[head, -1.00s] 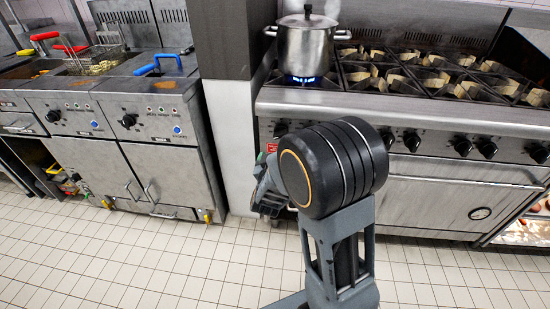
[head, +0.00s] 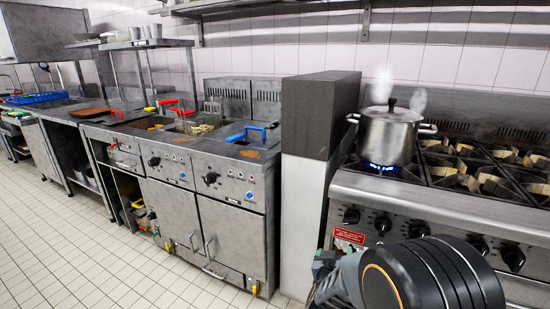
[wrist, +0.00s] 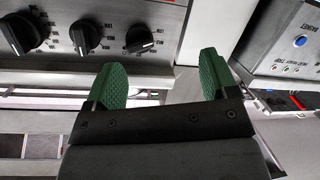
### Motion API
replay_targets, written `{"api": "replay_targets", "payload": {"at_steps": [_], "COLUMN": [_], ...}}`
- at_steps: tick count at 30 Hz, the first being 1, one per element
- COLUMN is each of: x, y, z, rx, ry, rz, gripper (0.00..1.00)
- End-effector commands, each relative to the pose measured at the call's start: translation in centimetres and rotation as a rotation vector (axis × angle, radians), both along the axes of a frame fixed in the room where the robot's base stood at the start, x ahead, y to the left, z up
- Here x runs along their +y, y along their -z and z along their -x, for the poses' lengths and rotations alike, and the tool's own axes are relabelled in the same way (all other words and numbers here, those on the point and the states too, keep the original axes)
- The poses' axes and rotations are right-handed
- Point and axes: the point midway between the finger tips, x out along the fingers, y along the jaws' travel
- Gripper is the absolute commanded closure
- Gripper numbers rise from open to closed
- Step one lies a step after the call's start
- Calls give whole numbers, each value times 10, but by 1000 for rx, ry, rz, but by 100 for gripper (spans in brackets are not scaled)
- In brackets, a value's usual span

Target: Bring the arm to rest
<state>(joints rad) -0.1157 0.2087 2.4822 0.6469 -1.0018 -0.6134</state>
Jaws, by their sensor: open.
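My gripper (wrist: 165,85) shows in the wrist view with its two green-padded fingers spread apart and nothing between them. It faces the range's front panel with black knobs at the left and the fryer panel at the right. In the head view my arm is at the bottom right, folded in front of the range (head: 450,215). Only a small part of the gripper end shows there, beside the large black joint, and its fingertips are hidden.
A steaming lidded pot (head: 388,135) stands on a lit blue burner. Left of the range are a dark-topped pillar (head: 312,120) and the fryers (head: 205,190) with red and blue basket handles. A counter (head: 60,115) runs further left. The tiled floor (head: 70,260) at left is clear.

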Motion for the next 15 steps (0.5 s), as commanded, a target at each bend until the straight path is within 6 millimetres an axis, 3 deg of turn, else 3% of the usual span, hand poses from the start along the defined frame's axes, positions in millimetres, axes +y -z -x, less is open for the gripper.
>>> {"api": "replay_targets", "payload": {"at_steps": [3,7,11,15], "x": [26,57,77,79], "y": [36,35,3,-60], "z": [5,27,64,116], "rx": [192,428,666,909], "ry": [-104,-203,-255,-244], "rz": [-184,-376,-505,-559], "gripper": [20,20,20,20]}}
